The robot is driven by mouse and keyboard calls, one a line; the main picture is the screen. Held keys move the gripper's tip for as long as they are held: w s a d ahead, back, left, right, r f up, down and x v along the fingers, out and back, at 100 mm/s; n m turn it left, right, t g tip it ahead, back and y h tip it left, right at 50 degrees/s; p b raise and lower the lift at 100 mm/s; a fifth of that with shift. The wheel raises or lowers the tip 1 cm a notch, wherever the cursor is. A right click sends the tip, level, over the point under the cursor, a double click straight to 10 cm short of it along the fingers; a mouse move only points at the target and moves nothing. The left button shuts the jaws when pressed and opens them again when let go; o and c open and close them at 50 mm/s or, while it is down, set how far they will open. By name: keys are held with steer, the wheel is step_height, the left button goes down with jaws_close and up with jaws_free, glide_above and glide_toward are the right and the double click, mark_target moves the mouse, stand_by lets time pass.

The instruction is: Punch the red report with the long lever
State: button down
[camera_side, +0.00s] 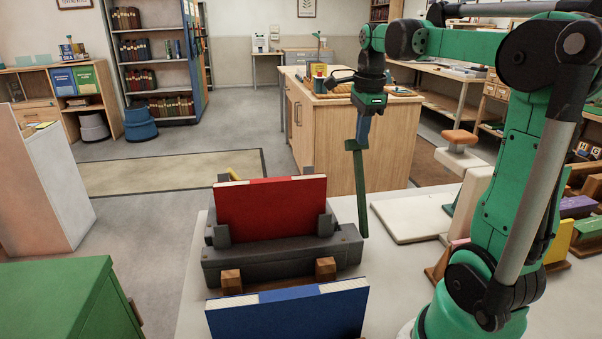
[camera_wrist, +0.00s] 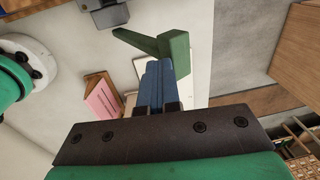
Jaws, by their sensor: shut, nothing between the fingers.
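The red report (camera_side: 271,207) stands upright in the slot of a dark grey punch (camera_side: 280,260) on the pale table. A long green lever (camera_side: 361,195) stands nearly upright at the punch's right end, with a short crosspiece at its top. In the wrist view the lever (camera_wrist: 172,48) is an L-shaped green bar just beyond my fingers. My gripper (camera_side: 359,138) points down at the lever's top with its blue fingers shut and empty. In the wrist view the fingertips (camera_wrist: 155,68) overlap the green bar. I cannot tell whether they touch it.
A blue report (camera_side: 287,311) stands in front of the punch, by two wooden blocks. A white stand with an orange knob (camera_side: 460,137) is to the right. A pink report (camera_wrist: 102,100) sits in a wooden holder. A green cabinet (camera_side: 70,300) is at the front left.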

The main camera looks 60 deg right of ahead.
steer(key=w+d+f, duration=0.7)
steer(key=shift+w+d+f, duration=0.15)
steer(key=shift+f, duration=0.15)
stand_by(0.4)
step_height(320, 180, up, 6)
steer(key=shift+s+a, duration=0.25)
stand_by(0.3)
steer(key=shift+a+r, duration=0.1)
